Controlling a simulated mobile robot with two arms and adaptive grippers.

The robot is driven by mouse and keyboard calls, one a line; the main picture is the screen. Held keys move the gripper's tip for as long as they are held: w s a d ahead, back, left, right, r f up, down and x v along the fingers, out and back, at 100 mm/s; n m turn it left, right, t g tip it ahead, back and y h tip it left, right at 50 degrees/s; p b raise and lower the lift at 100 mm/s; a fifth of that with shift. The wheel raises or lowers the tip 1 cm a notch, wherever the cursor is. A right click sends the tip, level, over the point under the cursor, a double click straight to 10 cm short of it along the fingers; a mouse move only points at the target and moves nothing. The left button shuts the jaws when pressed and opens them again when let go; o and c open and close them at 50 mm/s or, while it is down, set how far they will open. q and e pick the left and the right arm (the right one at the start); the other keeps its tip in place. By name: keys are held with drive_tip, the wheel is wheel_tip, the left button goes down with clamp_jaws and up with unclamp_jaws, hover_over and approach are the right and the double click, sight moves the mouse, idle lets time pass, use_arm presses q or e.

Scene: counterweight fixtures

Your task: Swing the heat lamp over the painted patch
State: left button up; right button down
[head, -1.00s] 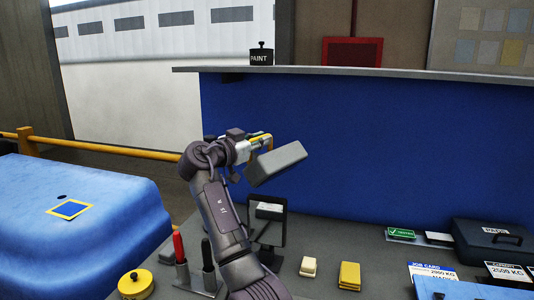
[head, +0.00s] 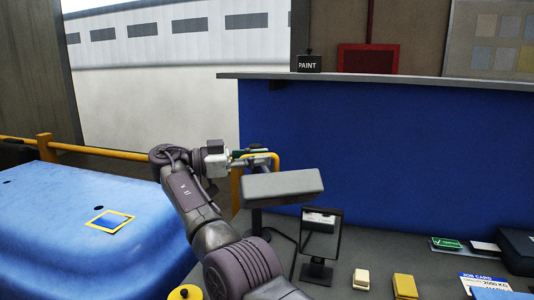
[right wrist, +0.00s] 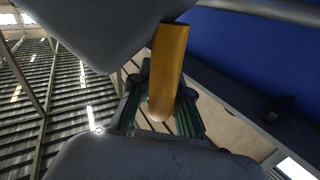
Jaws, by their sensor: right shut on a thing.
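The heat lamp (head: 283,184) is a grey box-shaped head with a yellow handle (head: 274,157) at its back; it hangs above the grey bench. My right gripper (head: 250,157) is shut on the yellow handle. The handle (right wrist: 168,70) also shows in the right wrist view, between large grey shapes. The painted patch (head: 109,222) is a blue square with a yellow border on the blue panel (head: 60,260) at left. The lamp head is well to the right of the patch, not above it. My left gripper is not in view.
A black framed stand (head: 320,240) is below the lamp on the bench (head: 350,245). Cream (head: 361,279) and yellow (head: 405,286) blocks lie to its right. A yellow rail (head: 100,152) runs behind the blue panel. The paint tin (head: 309,63) stands on the high shelf (head: 400,75).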

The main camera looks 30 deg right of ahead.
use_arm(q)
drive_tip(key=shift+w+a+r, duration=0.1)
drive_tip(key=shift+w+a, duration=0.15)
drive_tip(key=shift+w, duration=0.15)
use_arm(e)
drive_tip(key=shift+w+a+f, duration=0.1)
drive_tip(key=shift+w+a, duration=0.15)
drive_tip(key=shift+a, duration=0.15)
